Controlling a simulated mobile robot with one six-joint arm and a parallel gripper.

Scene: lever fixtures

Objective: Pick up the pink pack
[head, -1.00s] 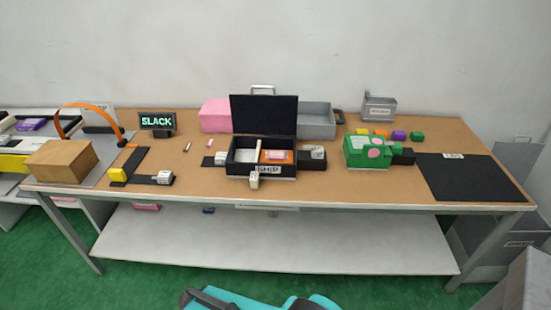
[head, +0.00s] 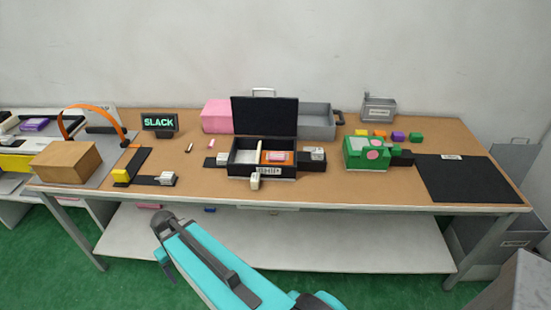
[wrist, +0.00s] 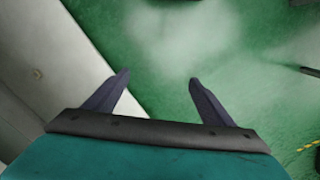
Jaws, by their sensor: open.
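Several pink things show in the head view, and I cannot tell which one is the pink pack. A large pink box (head: 217,115) stands at the back of the table, left of the open black box. A small pink piece (head: 210,147) lies in front of it. A pink item (head: 149,206) sits on the lower shelf at the left, partly under the table edge. My gripper (wrist: 157,80) is open and empty in the wrist view, over the green floor. No pink thing shows in that view.
The black box (head: 262,171) with its lid up stands mid-table, holding an orange and pink item (head: 278,156). A green box (head: 366,152) and a black mat (head: 470,180) are to the right. A brown box (head: 65,162) is at the left. The lower shelf (head: 330,240) is mostly clear.

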